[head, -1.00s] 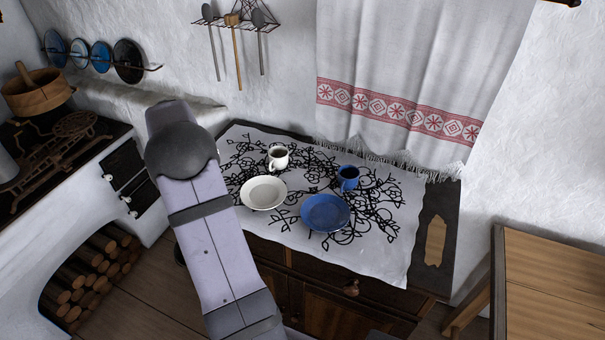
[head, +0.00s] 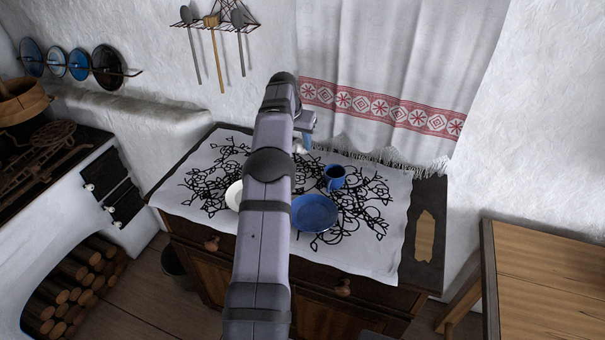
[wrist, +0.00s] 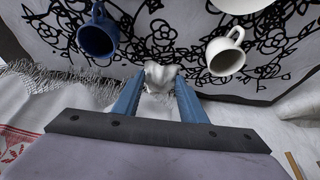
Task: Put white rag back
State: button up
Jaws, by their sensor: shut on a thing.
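The white rag (wrist: 162,75) is a small bunched cloth between the blue fingertips of my gripper (wrist: 160,92) in the wrist view. My gripper is shut on it. In the head view my gripper (head: 305,142) is over the back of the cabinet top, close to the fringe of the hanging towel. Only a small pale bit of the rag shows there. I cannot tell whether the rag touches the cloth-covered top below it.
A blue mug (head: 334,177), blue plate (head: 314,213) and white plate (head: 234,196) stand on the patterned tablecloth (head: 385,245). The white mug (wrist: 224,52) is hidden by my arm in the head view. A white towel (head: 390,70) hangs behind. The tablecloth's right side is clear.

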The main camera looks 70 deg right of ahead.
jog(key=shift+s+d, duration=0.15)
jog(key=shift+s, duration=0.15)
jog(key=shift+f+p, duration=1.5)
jog(key=shift+f, duration=3.5)
jog(key=shift+f, duration=0.15)
jog(key=o, duration=1.2)
jog(key=shift+r, duration=0.25)
jog(key=b+v, duration=0.3)
jog(key=v, duration=0.9)
jog(key=shift+b, duration=0.4)
